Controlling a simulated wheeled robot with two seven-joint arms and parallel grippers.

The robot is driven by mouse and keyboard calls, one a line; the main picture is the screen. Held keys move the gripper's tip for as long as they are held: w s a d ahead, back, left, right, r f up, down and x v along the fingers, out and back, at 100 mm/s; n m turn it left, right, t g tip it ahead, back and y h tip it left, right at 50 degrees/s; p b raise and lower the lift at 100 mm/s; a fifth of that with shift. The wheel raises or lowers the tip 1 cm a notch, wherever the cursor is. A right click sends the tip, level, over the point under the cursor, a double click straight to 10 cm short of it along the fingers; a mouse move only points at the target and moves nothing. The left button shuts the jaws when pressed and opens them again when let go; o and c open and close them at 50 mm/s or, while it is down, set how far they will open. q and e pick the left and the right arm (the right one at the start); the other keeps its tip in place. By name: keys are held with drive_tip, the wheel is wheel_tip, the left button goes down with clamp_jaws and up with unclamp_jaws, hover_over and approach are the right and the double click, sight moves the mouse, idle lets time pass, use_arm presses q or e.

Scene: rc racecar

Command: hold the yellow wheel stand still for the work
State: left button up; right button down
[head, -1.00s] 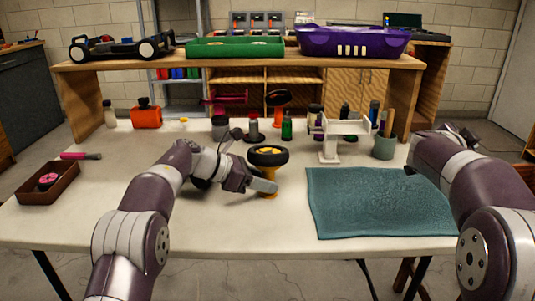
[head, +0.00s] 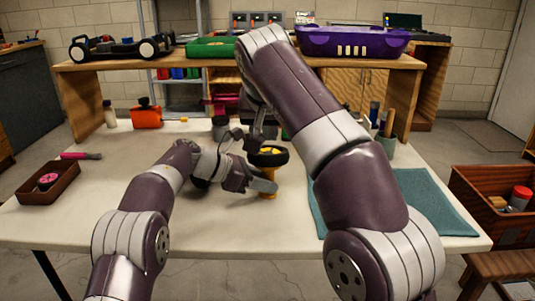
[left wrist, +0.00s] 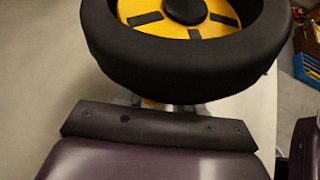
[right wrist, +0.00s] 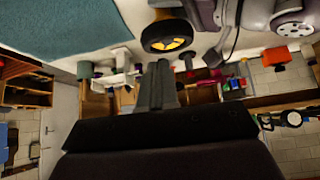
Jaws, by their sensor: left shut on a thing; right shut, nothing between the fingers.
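The yellow wheel stand (head: 267,195) stands upright on the table in the head view. A black tyre with a yellow hub (head: 268,156) rests on its top. My left gripper (head: 264,185) is shut on the stand below the wheel. The left wrist view shows the wheel (left wrist: 195,60) close up, hiding most of the stand and the fingertips. My right gripper (right wrist: 157,85) is shut and empty.
A teal mat (head: 430,195) lies at the right, partly behind my right arm. A brown tray (head: 48,183) is at the left. The front left table is clear.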

sight(268, 155)
drive_tip(key=shift+s+a+n, duration=0.2)
drive_tip(key=shift+a+n, duration=0.1)
drive_tip(key=shift+a, duration=0.2)
drive_tip(key=x, duration=0.7)
idle(0.3)
